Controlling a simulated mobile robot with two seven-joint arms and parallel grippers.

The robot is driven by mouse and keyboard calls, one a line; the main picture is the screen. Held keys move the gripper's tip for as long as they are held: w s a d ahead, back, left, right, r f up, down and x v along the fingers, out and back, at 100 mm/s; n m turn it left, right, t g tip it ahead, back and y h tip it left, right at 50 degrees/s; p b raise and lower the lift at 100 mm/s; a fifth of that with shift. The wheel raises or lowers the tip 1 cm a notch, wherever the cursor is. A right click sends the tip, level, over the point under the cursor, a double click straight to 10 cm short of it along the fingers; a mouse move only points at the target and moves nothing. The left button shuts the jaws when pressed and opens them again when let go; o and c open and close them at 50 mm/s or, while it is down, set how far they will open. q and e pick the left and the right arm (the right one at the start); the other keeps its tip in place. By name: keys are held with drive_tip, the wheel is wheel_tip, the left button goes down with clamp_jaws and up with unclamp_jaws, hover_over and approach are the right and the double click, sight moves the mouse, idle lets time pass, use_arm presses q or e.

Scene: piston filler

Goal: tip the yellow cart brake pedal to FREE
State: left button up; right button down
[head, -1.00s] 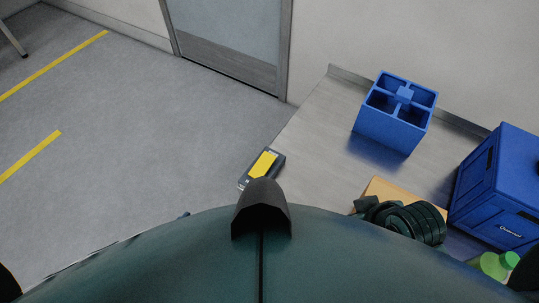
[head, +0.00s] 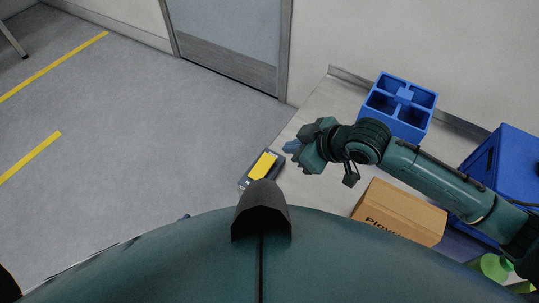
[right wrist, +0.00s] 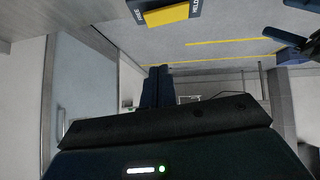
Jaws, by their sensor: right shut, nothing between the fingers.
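The yellow brake pedal (head: 262,165) sits in a dark housing (head: 246,181) at the left edge of the grey worktop in the head view. It also shows at the top of the right wrist view (right wrist: 167,15), with lettering on the housing at both ends. I cannot tell from these views which way the pedal is tipped. My right gripper (head: 291,146) is shut and empty, just to the right of the pedal's far end, apart from it in the picture. Its closed fingers show in the right wrist view (right wrist: 156,85). My left gripper is not in view.
A blue divided bin (head: 388,108) stands at the back of the worktop (head: 312,125), partly behind my right arm. A cardboard box (head: 400,212) lies below that arm. A blue crate (head: 512,165) and green-capped bottle (head: 492,267) are at the right. Floor to the left is open.

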hover_over(264, 158)
drive_tip(key=s+d, duration=0.1)
drive_tip(key=s, duration=0.1)
wheel_tip(264, 158, down, 7)
drive_tip(key=shift+d+r, duration=0.1)
wheel_tip(264, 158, down, 3)
drive_tip(key=shift+w+r, duration=0.1)
drive_tip(key=shift+r, duration=0.1)
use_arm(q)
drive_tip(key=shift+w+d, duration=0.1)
use_arm(e)
drive_tip(key=shift+d+f, duration=0.1)
drive_tip(key=shift+f, duration=0.65)
drive_tip(key=shift+w+f, duration=0.1)
drive_tip(key=shift+d+f+b, duration=0.1)
drive_tip(key=shift+f+b, duration=0.3)
drive_tip(key=shift+b, duration=0.05)
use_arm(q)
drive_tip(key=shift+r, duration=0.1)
use_arm(e)
drive_tip(key=shift+r, duration=0.1)
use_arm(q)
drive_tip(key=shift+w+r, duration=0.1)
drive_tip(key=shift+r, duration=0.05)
